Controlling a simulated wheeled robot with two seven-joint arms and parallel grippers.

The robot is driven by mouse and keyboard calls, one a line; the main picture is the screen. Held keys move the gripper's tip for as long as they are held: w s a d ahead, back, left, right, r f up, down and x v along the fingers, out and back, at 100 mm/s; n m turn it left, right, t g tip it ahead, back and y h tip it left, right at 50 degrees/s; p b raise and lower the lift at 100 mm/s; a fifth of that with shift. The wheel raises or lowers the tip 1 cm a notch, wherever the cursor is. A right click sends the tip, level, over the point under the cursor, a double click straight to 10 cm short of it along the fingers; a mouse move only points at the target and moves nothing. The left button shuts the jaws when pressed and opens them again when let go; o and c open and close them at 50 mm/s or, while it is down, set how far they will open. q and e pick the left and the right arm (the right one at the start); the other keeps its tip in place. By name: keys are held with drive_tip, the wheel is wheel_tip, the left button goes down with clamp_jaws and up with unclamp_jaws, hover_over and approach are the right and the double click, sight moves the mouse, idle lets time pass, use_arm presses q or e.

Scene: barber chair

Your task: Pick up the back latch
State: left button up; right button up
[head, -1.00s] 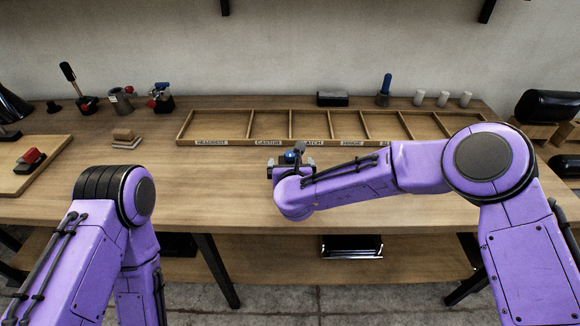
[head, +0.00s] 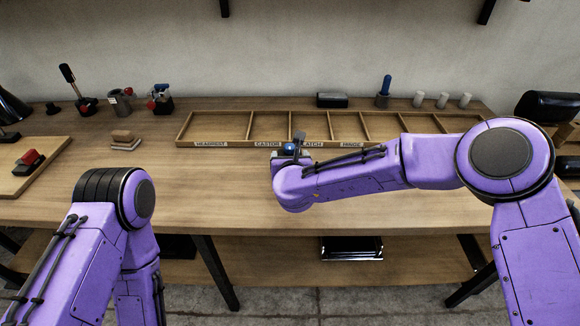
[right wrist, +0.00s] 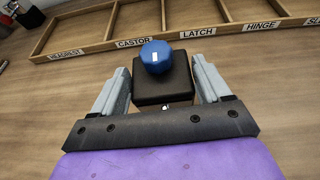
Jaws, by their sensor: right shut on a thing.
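The back latch, a dark block with a blue knob (right wrist: 157,57), sits between the two grey fingers of my right gripper (right wrist: 163,85) in the right wrist view. The gripper is shut on it. In the head view my right gripper (head: 291,156) is in front of the sorting tray, with the blue knob (head: 290,148) showing above the wrist. The latch's lower part is hidden there, and I cannot tell its height above the bench. My left arm shows at the lower left, but its gripper is out of view.
The wooden sorting tray (head: 183,126) has labelled compartments, including CASTOR, LATCH and HINGE, just beyond the gripper. A stacked sanding block (head: 124,140) and several tools stand to the left. A board with a red-and-black tool (head: 30,160) lies far left. The bench's left-middle is clear.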

drive_tip(key=r+b+v, duration=0.1)
drive_tip(key=b+v, duration=0.1)
drive_tip(key=v, duration=0.6)
drive_tip(key=w+a+r+b+v, duration=0.1)
drive_tip(key=r+b+v, duration=0.1)
drive_tip(key=v, duration=0.7)
drive_tip(key=shift+w+r, duration=0.25)
drive_tip(key=shift+r, duration=0.05)
drive_tip(key=shift+d, duration=0.1)
drive_tip(key=shift+w+f+b, duration=1.55)
drive_tip(key=shift+w+f, duration=0.45)
drive_tip(key=shift+w, duration=0.35)
drive_tip(key=shift+w+f+b, duration=1.6)
drive_tip(key=shift+w+f, duration=0.35)
drive_tip(key=shift+w, duration=0.45)
drive_tip(key=shift+w+f+b, duration=1.55)
drive_tip(key=shift+w+f, duration=0.45)
drive_tip(key=shift+w, duration=0.35)
drive_tip(key=shift+f+b, duration=0.6)
drive_tip(key=shift+f, duration=0.05)
drive_tip(key=shift+s, duration=0.1)
